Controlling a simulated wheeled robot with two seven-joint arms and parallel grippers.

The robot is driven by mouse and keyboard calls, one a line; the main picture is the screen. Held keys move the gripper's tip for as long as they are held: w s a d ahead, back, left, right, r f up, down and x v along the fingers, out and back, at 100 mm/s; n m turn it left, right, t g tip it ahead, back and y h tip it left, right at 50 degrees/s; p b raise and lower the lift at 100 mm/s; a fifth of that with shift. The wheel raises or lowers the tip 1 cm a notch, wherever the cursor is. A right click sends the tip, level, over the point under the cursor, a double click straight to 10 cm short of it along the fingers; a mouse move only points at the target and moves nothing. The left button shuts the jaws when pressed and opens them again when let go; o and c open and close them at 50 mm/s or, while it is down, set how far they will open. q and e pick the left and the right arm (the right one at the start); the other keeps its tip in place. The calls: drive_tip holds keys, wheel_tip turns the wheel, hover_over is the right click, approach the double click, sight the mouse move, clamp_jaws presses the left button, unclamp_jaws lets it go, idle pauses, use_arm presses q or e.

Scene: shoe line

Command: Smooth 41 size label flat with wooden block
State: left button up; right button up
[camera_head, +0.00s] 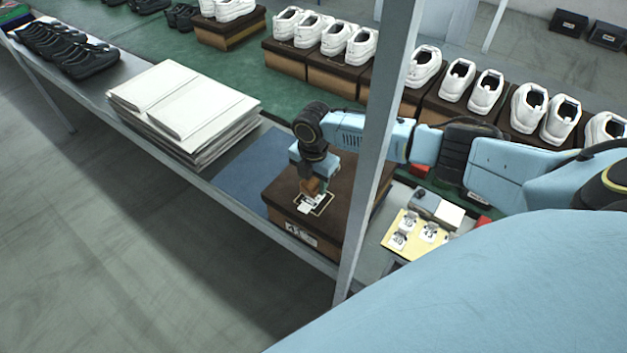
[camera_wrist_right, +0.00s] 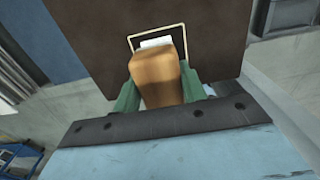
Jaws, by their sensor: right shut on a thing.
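My right gripper (camera_head: 317,184) is shut on the wooden block (camera_head: 309,187), low over the top of a brown shoe box (camera_head: 282,190). In the right wrist view the block (camera_wrist_right: 157,75) sits between the green fingers. A white label (camera_head: 304,207) lies within a pale rectangular outline on the box lid, partly hidden by block and gripper. The label's edge also shows beyond the block in the right wrist view (camera_wrist_right: 156,43). I cannot tell whether the block touches it. Another label (camera_head: 300,234) marked with a number is on the box's front side. My left gripper is not in view.
A yellow sheet (camera_head: 403,248) with several number labels lies right of the box, near a small grey-and-white item (camera_head: 438,210). A grey post (camera_head: 376,150) stands close to the box. A stack of white sheets (camera_head: 185,110) is at left, and white shoes on boxes line the back.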

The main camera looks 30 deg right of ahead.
drive_tip(key=shift+r+p, duration=0.9)
drive_tip(key=shift+r, duration=0.3)
wheel_tip(320, 180, up, 3)
drive_tip(key=p, duration=0.2)
drive_tip(key=shift+r+p, duration=0.1)
drive_tip(key=shift+p, duration=0.25)
